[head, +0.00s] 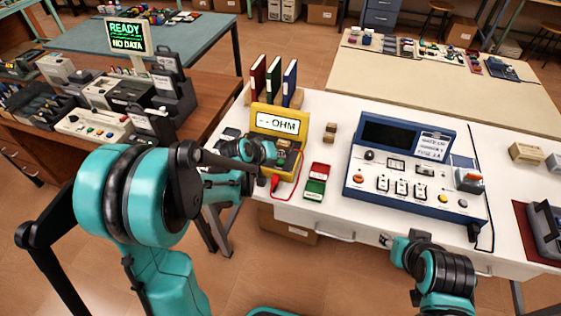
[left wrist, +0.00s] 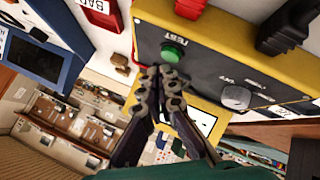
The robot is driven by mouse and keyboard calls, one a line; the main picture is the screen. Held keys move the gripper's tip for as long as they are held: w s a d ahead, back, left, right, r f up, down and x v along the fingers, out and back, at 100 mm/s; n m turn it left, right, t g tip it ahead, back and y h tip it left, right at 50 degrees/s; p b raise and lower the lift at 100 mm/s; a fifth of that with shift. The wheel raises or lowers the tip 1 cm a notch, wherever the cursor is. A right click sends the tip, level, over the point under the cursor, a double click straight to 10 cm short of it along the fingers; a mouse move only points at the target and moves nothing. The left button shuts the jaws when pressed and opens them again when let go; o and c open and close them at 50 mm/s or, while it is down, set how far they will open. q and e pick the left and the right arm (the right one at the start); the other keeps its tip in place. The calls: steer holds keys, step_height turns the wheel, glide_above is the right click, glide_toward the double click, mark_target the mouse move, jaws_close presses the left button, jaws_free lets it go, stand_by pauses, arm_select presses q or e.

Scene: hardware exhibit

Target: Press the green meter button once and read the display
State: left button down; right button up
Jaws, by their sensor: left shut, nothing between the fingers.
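The yellow meter (head: 262,108) stands on the white table, and its display (head: 278,124) reads "-- OHM". In the left wrist view its dark face (left wrist: 205,75) carries a round green button (left wrist: 172,53) marked TEST and a grey knob (left wrist: 236,96). My left gripper (left wrist: 161,72) is shut and empty, its fingertips just beside the green button. I cannot tell whether they touch it.
A blue instrument box (head: 410,165) stands right of the meter. Red and green cards (head: 317,180) lie between them. Red, green and blue binders (head: 273,78) stand behind the meter. A screen (head: 127,37) on the left bench reads "READY NO DATA". A red lead hangs near the meter.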

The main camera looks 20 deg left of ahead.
mark_target(279, 162)
arm_select(q)
steer(key=shift+f, duration=0.35)
steer(key=shift+f+b, duration=0.45)
steer(key=shift+b, duration=0.15)
stand_by(0.4)
stand_by(0.3)
steer(key=shift+r+p, duration=0.7)
steer(key=shift+r, duration=0.25)
step_height(279, 162, up, 5)
steer(key=p, duration=0.4)
stand_by(0.5)
